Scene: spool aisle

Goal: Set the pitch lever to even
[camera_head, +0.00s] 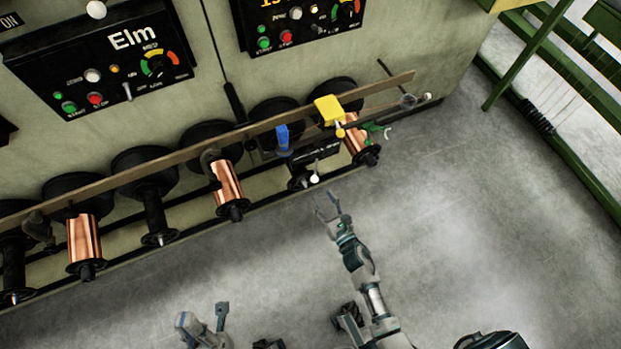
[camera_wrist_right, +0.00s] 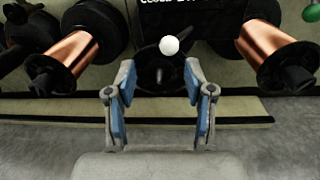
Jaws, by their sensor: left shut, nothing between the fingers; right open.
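The pitch lever has a white ball knob (camera_head: 315,178) and stands in front of a black plate (camera_head: 319,151) low on the machine, between two copper spools. The right wrist view shows the same white knob (camera_wrist_right: 169,45) with part of the plate's lettering, "CLOSE", cut off at the top. My right gripper (camera_head: 327,205) is open and empty, just short of the knob; its blue-padded fingers (camera_wrist_right: 153,103) stand below the knob in the wrist view, apart from it. My left gripper (camera_head: 203,312) is low at the bottom edge, shut and empty, far from the lever.
Copper spools (camera_head: 228,182) and bare spindles line a long bar (camera_head: 175,160). A blue clip (camera_head: 283,139) and a yellow block (camera_head: 329,109) sit on the bar above the lever. The "Elm" panel (camera_head: 100,60) is higher up. The grey floor (camera_head: 480,210) is clear.

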